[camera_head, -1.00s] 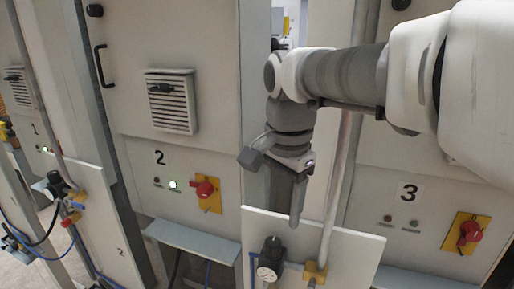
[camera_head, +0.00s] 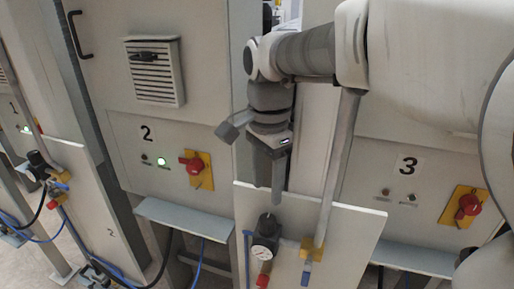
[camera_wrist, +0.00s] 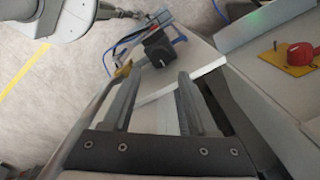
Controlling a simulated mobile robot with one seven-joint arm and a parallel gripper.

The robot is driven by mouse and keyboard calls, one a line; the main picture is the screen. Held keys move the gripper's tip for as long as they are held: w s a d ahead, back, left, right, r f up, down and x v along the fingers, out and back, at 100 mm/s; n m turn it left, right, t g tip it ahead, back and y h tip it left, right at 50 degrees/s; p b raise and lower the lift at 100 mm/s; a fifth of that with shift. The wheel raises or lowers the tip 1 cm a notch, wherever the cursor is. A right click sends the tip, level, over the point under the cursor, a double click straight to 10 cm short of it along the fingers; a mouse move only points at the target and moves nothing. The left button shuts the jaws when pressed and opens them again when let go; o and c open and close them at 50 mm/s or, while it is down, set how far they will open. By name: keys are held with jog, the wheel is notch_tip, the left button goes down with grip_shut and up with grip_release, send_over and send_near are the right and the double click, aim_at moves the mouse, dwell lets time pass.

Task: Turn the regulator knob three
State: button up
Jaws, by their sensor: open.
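The regulator knob (camera_head: 266,224) is a black cap on top of a regulator with a round white gauge (camera_head: 265,250). It is mounted on a light panel (camera_head: 340,235) left of the section labelled 3. My gripper (camera_head: 277,203) points down just above the knob in the head view. In the wrist view the black knob (camera_wrist: 160,48) lies beyond the fingertips, and my gripper (camera_wrist: 152,78) is open with nothing between its fingers. The fingers appear apart from the knob.
A yellow fitting (camera_head: 312,250) with a vertical pipe stands right of the regulator. Red rotary switches on yellow plates sit at section 2 (camera_head: 193,164) and section 3 (camera_head: 468,205). Another regulator (camera_head: 40,165) is at far left. A ledge (camera_head: 183,218) projects below section 2.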

aim_at(266, 219)
notch_tip(266, 219, down, 10)
jog(key=b, duration=0.7)
jog(key=shift+b, duration=0.35)
grip_shut()
